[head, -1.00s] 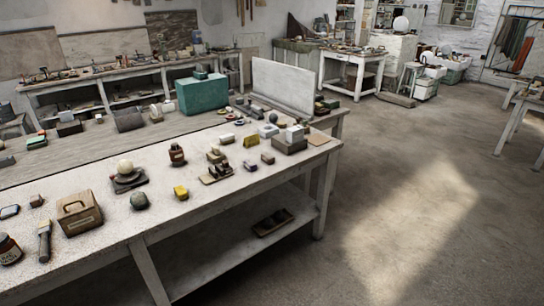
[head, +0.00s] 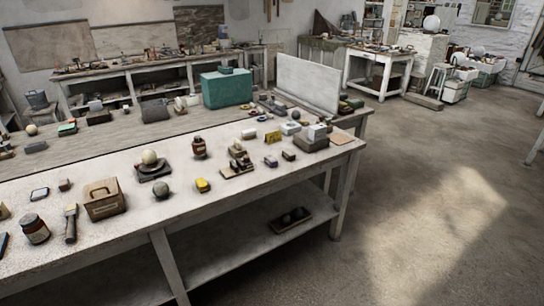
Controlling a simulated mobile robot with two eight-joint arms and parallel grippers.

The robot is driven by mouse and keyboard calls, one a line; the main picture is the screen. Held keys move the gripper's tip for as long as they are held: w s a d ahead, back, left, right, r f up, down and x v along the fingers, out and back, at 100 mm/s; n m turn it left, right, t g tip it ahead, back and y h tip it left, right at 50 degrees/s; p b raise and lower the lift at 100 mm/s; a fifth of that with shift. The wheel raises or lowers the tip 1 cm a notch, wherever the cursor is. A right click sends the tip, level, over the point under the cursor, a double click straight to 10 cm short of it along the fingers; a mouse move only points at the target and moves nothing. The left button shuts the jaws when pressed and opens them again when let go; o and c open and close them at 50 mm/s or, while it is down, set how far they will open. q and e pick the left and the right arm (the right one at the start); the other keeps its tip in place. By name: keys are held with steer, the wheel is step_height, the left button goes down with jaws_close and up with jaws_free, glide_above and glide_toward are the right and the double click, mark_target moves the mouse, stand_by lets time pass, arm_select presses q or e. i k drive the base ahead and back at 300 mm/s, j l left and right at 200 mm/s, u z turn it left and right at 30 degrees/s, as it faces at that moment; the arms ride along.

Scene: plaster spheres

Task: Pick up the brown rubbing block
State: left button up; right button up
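Several small blocks lie on the long pale table (head: 115,245). A small brown block (head: 64,185) sits at the left, behind a brown box with a handle (head: 104,199). A small dark brown block (head: 289,155) lies farther right, near a grey block with a white cube on it. I cannot tell for sure which of these is the brown rubbing block. Neither of my grippers shows in the head view.
A brown jar (head: 34,228), a brush (head: 71,223), a yellow block (head: 203,185) and a pale ball on a dark stand (head: 154,170) share the table. A dark tray (head: 290,220) sits on the lower shelf. The floor (head: 430,220) to the right is open.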

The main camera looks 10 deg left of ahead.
mark_target(289, 155)
steer(key=i+l+u, duration=0.25)
steer(key=u, duration=0.2)
steer(key=i+l+u, duration=0.3)
steer(key=u, duration=0.15)
steer(key=i+l, duration=0.15)
steer(key=l, duration=0.2)
steer(key=i+l+u, duration=0.15)
steer(key=l, duration=0.2)
steer(key=i+l, duration=0.15)
steer(key=l, duration=0.2)
steer(key=i+l+u, duration=0.1)
steer(key=l, duration=0.25)
steer(key=i+l, duration=0.15)
steer(key=l, duration=0.2)
steer(key=i+l+u, duration=0.15)
steer(key=l, duration=0.25)
